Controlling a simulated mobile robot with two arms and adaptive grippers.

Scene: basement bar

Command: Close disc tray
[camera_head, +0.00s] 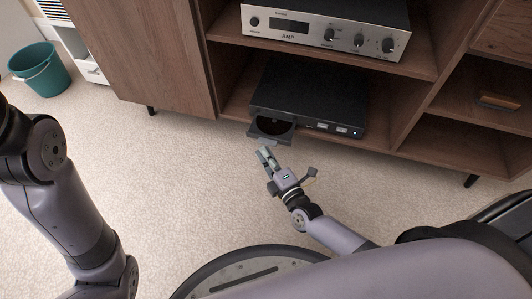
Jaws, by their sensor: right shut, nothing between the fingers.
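The disc player (310,95) is a flat black box on the lower shelf of the wooden cabinet. Its disc tray (271,128) sticks out at the left of its front face. My right gripper (264,153) is shut and empty, just in front of the tray's front edge. I cannot tell whether its fingertips touch the tray. My left arm (62,205) comes in along the left edge, but its gripper is out of view.
A silver amplifier (325,32) stands on the shelf above the player. The cabinet's closed door (150,50) is at the left. A teal bucket (40,70) stands on the carpet at the far left. The carpet (180,180) before the cabinet is clear.

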